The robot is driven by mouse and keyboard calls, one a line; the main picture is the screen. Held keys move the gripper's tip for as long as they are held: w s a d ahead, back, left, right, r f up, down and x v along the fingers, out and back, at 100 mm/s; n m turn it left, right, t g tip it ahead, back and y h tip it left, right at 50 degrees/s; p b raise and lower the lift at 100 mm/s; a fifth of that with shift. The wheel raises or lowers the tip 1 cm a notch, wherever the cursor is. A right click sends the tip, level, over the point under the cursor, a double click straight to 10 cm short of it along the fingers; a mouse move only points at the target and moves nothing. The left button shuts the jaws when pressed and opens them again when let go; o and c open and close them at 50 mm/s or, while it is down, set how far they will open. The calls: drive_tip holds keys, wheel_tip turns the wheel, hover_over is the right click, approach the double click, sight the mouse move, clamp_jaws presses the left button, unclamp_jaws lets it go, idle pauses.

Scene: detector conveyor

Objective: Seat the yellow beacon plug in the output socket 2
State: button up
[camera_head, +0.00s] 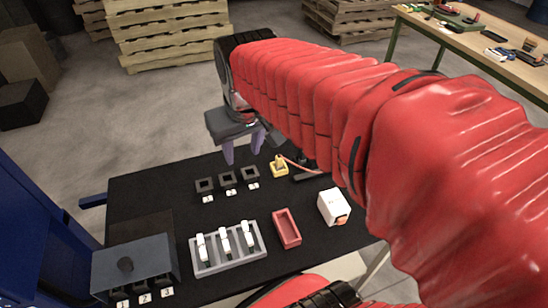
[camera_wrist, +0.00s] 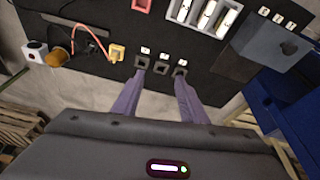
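The yellow beacon plug (camera_head: 279,168) stands on the black table top, right of a row of three small dark square sockets; it also shows in the wrist view (camera_wrist: 117,52). The middle socket (camera_head: 228,178) of that row also shows in the wrist view (camera_wrist: 160,68). Each socket has a white label beside it, too small to read surely. My gripper (camera_head: 244,156) is open and empty, its purple fingers pointing down above and behind the sockets. In the wrist view the fingertips (camera_wrist: 158,78) frame the row, apart from the plug.
A thin pink cable (camera_wrist: 92,32) runs near the plug. A grey rack (camera_head: 229,266) with white pieces, a red tray (camera_head: 286,228) and a white box (camera_head: 333,207) stand nearer. A dark grey box (camera_head: 135,265) with numbered slots stands at front left. Bare table lies between sockets and rack.

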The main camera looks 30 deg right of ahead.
drive_tip(key=w+d+f+m+g, duration=0.1)
drive_tip(key=w+d+f+g, duration=0.1)
drive_tip(key=w+d, duration=0.45)
drive_tip(key=g, duration=0.2)
hover_over(279, 157)
wheel_tip(279, 157, down, 7)
drive_tip(key=shift+r+m+y, duration=0.25)
drive_tip(key=shift+m+y, duration=0.05)
drive_tip(key=shift+m, duration=0.1)
drive_tip(key=shift+f, duration=0.1)
drive_tip(key=shift+f, duration=4.2)
drive_tip(key=shift+f, duration=0.1)
drive_tip(key=shift+d+f, duration=0.1)
drive_tip(key=shift+f, duration=2.45)
drive_tip(key=shift+c, duration=0.4)
